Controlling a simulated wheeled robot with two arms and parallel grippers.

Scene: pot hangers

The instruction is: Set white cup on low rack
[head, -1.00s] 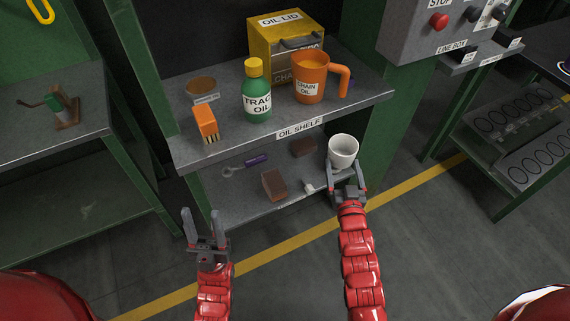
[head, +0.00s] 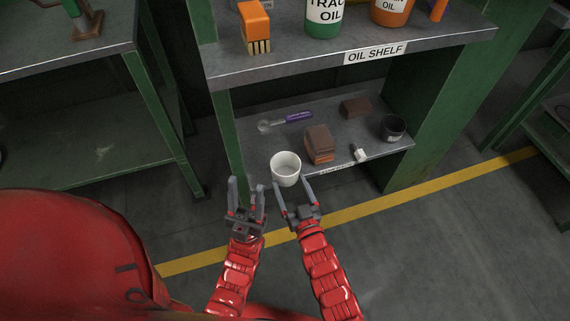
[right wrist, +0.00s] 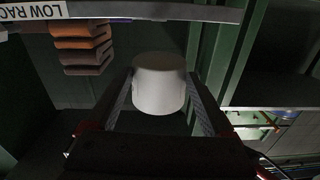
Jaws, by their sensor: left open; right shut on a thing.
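The white cup (head: 286,170) is upright, mouth up, in front of the low rack's front edge in the head view. My right gripper (head: 293,189) is shut on it; in the right wrist view the cup (right wrist: 159,85) sits between the two fingers. My left gripper (head: 247,190) is open and empty, just left of the cup.
On the low rack are a purple-handled tool (head: 290,120), a brown block stack (head: 319,145), another brown block (head: 355,107), a dark cup (head: 393,127) and a small white item (head: 360,154). The rack's left front is bare. The oil shelf (head: 290,66) overhangs it.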

